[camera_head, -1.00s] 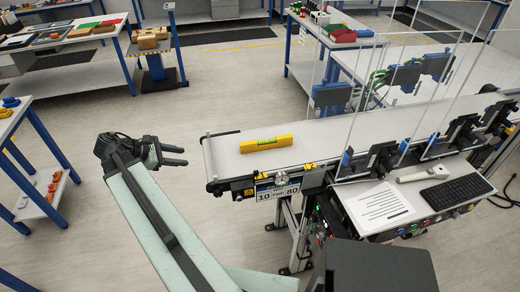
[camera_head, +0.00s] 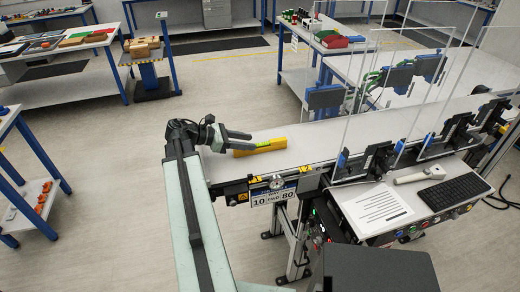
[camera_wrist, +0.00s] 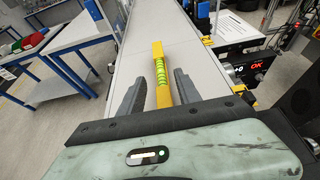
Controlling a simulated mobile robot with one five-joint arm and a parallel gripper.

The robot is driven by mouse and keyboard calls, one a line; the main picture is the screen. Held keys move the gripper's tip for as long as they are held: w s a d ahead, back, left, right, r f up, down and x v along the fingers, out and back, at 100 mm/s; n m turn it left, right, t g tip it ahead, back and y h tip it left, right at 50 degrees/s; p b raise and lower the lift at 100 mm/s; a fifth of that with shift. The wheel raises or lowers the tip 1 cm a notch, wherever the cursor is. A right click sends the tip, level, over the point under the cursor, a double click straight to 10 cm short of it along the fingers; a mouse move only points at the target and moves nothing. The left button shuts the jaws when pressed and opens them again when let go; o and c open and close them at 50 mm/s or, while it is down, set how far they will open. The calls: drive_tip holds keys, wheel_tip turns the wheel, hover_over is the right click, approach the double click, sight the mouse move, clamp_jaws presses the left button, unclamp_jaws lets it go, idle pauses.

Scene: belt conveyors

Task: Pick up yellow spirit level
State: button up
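The yellow spirit level (camera_head: 265,146) lies on the near end of the white conveyor belt. It also shows in the wrist view (camera_wrist: 158,62), running lengthwise away from me, with a green vial in its side. My gripper (camera_head: 243,141) is over the belt's end, at the left end of the level. In the wrist view my gripper (camera_wrist: 153,85) is open, with one finger on each side of the level's near part. I see a gap between each finger and the level. The level's nearest end is hidden behind the gripper body.
The conveyor belt (camera_head: 330,129) stretches to the right. Clear upright panels and dark sensor brackets (camera_head: 378,160) stand along it. A control panel with a keyboard (camera_head: 446,193) and a paper sheet (camera_head: 383,206) sits at the front. A blue-legged table (camera_head: 68,48) stands at the back left.

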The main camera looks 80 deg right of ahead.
sight(259, 144)
drive_tip(key=b+x, duration=0.1)
drive_tip(key=x, duration=0.3)
drive_tip(key=shift+s+a, duration=0.1)
clamp_jaws()
drive_tip(key=shift+r, duration=0.1)
